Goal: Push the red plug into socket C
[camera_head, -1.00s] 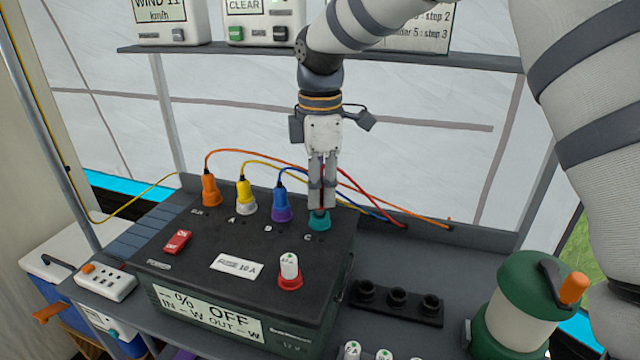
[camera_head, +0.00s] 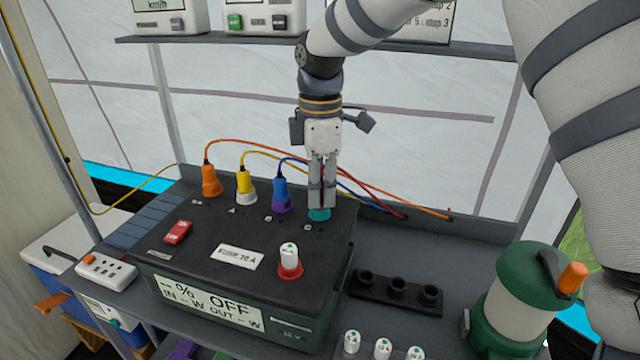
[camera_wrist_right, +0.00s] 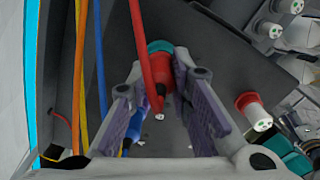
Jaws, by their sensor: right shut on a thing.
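The red plug (camera_wrist_right: 168,70) is between the fingers of my right gripper (camera_head: 322,203), which is shut on it and points down. In the right wrist view the gripper (camera_wrist_right: 158,72) has a finger on either side of the plug. The plug's far end meets the teal ring of socket C (camera_head: 319,214), also in the right wrist view (camera_wrist_right: 159,46). How deep the plug sits cannot be told. In the head view the fingers hide most of the plug. My left gripper is not in view.
Orange (camera_head: 210,182), yellow (camera_head: 245,188) and blue (camera_head: 281,194) plugs stand left of socket C on the black power box (camera_head: 200,268). Their cables run behind my gripper. A red-based fuse (camera_head: 289,262) stands in front. A green lantern (camera_head: 520,300) is at right.

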